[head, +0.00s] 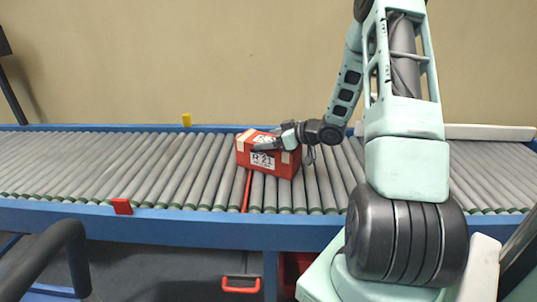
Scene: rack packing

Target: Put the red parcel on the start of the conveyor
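The red parcel (284,168) has white labels with dark print on its side and top.
The conveyor has blue side rails (180,222). A red block (122,206) sits on the near rail and a yellow block (187,120) on the far rail. The rollers left of the parcel are clear. A red handle (241,284) shows below.

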